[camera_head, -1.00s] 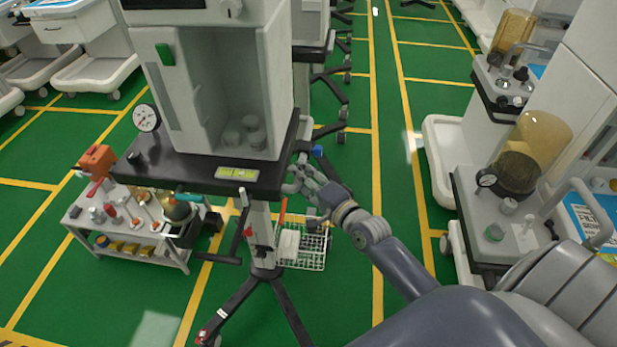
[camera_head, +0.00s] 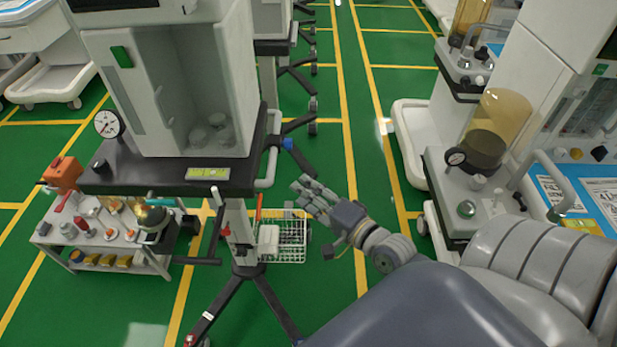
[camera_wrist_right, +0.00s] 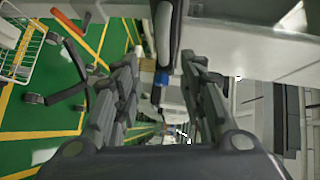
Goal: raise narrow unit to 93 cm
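The narrow unit is a white cabinet (camera_head: 190,90) on a black platform (camera_head: 150,172), carried by a light column (camera_head: 238,225) with dark splayed legs. A grey side handle (camera_head: 268,165) runs along the platform's right edge. A small yellow-green panel (camera_head: 208,173) is on the front edge; its reading is too small to tell. My right gripper (camera_head: 308,196) is open and empty, to the right of the handle and apart from it. In the right wrist view its fingers (camera_wrist_right: 160,72) are spread, with a dark bar beyond the gap. My left gripper is out of view.
A low trolley (camera_head: 120,245) with tools and an orange item stands left of the column. A wire basket (camera_head: 285,238) hangs by the column. A larger machine with an amber dome (camera_head: 500,115) stands at the right.

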